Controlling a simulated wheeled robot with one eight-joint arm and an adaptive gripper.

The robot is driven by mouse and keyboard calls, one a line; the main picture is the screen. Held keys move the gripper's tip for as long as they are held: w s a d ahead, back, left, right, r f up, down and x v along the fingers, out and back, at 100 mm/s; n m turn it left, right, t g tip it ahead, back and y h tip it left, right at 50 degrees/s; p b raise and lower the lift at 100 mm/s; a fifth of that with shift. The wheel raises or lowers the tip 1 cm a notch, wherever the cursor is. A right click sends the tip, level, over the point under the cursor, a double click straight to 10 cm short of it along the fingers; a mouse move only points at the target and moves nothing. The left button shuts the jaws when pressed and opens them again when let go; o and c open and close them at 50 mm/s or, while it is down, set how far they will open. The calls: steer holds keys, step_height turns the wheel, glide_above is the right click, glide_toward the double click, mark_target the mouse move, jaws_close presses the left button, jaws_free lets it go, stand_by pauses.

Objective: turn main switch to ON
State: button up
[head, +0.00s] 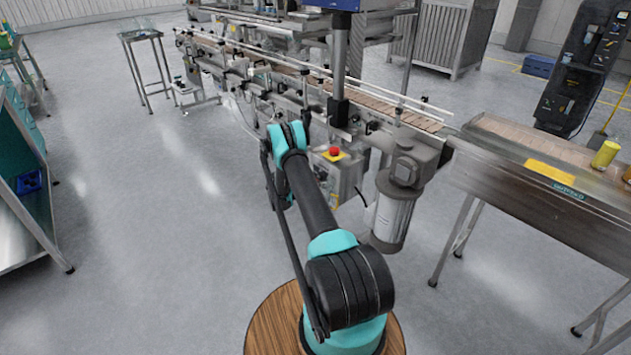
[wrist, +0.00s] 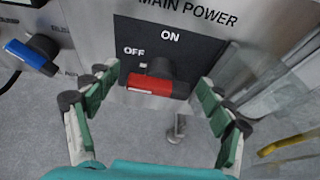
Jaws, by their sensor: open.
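The main switch (wrist: 152,84) is in the wrist view, a red handle on a black round knob, set on a dark plate under the words MAIN POWER. OFF is printed to its upper left and ON above it. The red handle lies crosswise in the picture. My gripper (wrist: 155,88) is open, with one green-padded finger left of the handle and one right of it; I see no clear contact. In the head view the switch cannot be made out, and my gripper is hidden behind my own arm.
A blue-handled knob (wrist: 30,55) sits on the panel left of the switch. A clear pane (wrist: 250,60) stands to the right. In the head view, a control box with a red button (head: 334,151) stands beside the conveyor (head: 380,104); the floor at left is open.

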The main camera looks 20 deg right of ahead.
steer(key=c, duration=1.2)
steer(key=shift+o, duration=0.2)
steer(key=m+t, duration=0.2)
steer(key=m, duration=0.1)
steer(key=shift+s+y, duration=0.25)
steer(key=shift+y, duration=0.05)
steer(key=shift+s+f+m+t, duration=0.1)
steer(key=shift+m+t, duration=0.9)
steer(key=shift+m, duration=0.6)
steer(key=o, duration=1.2)
steer(key=shift+c, duration=0.2)
